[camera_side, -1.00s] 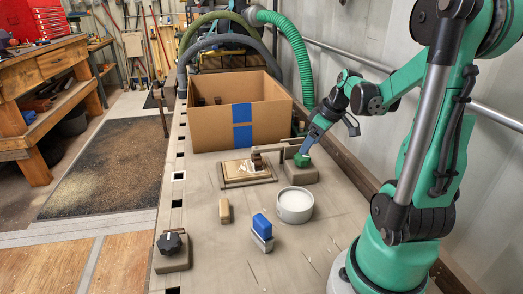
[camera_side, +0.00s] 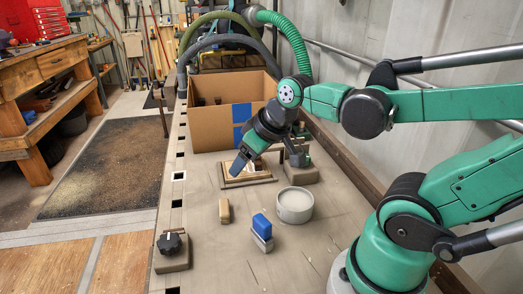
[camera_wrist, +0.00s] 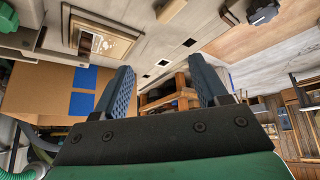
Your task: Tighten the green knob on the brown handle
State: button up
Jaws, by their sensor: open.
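The green knob (camera_wrist: 8,17) shows at the top left corner of the wrist view. In the side view, its brown-grey block (camera_side: 304,176) stands beside the wall rail, and my arm partly hides the knob (camera_side: 305,161). I cannot clearly make out a brown handle. My gripper (camera_side: 238,166) is left of the knob and apart from it, above a small wooden frame (camera_side: 231,183). In the wrist view, its two blue fingers (camera_wrist: 163,75) are spread apart with nothing between them.
A cardboard box (camera_side: 211,120) with blue tape stands behind my gripper. A white round tub (camera_side: 295,206), a blue-topped block (camera_side: 261,228), a small wooden block (camera_side: 224,211) and a black knob (camera_side: 170,243) on its own base stand nearer. Bare bench lies between them.

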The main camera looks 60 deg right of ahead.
jog(key=shift+t+y, duration=0.3)
jog(key=shift+s+a+r, duration=0.1)
jog(key=shift+s+a, duration=0.05)
jog(key=shift+a, duration=0.85)
jog(key=shift+s+a, duration=0.1)
jog(key=shift+a, duration=0.9)
